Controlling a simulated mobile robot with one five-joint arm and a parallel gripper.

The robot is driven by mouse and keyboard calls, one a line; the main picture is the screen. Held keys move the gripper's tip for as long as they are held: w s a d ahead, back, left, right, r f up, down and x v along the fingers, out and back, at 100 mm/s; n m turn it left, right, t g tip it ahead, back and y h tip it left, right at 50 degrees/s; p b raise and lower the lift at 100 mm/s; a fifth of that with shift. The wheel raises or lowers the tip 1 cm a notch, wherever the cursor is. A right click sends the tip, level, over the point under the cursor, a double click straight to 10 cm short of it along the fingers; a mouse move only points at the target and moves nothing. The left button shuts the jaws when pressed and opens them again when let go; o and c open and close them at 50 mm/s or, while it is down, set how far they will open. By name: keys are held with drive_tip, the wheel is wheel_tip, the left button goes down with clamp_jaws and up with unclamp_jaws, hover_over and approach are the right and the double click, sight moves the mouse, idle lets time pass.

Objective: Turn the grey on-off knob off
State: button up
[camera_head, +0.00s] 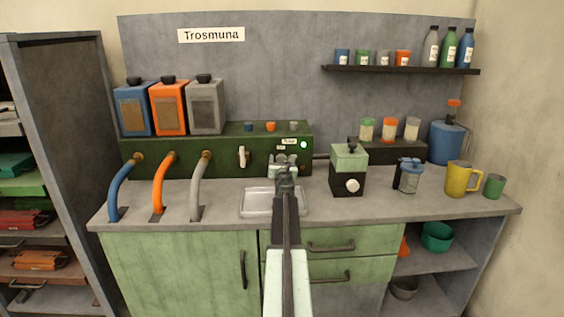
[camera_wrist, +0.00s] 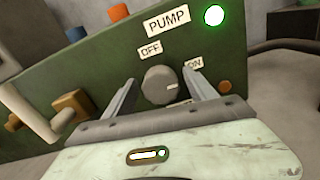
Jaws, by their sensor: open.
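The grey on-off knob (camera_wrist: 157,86) is round and sits on the front of the dark green panel (camera_wrist: 95,70). A PUMP label (camera_wrist: 167,22) is above it, with an OFF label (camera_wrist: 151,50) at its upper left and an ON label (camera_wrist: 194,64) at its upper right. A pale mark on the knob points right, on the ON side. My gripper (camera_wrist: 159,79) is open, with one finger on each side of the knob; I cannot tell if they touch it. In the head view my gripper (camera_head: 284,162) covers the knob.
A lit green lamp (camera_wrist: 214,15) is right of the PUMP label. A cream crank handle (camera_wrist: 40,115) and a small orange-brown part (camera_wrist: 72,104) are on the panel to the left.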

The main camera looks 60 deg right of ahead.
drive_tip(key=c, duration=1.2)
drive_tip(key=shift+d, duration=0.1)
drive_tip(key=shift+c, duration=0.9)
drive_tip(key=n, duration=0.4)
drive_tip(key=shift+a, duration=0.2)
drive_tip(key=n, duration=0.9)
drive_tip(key=shift+n, duration=2.5)
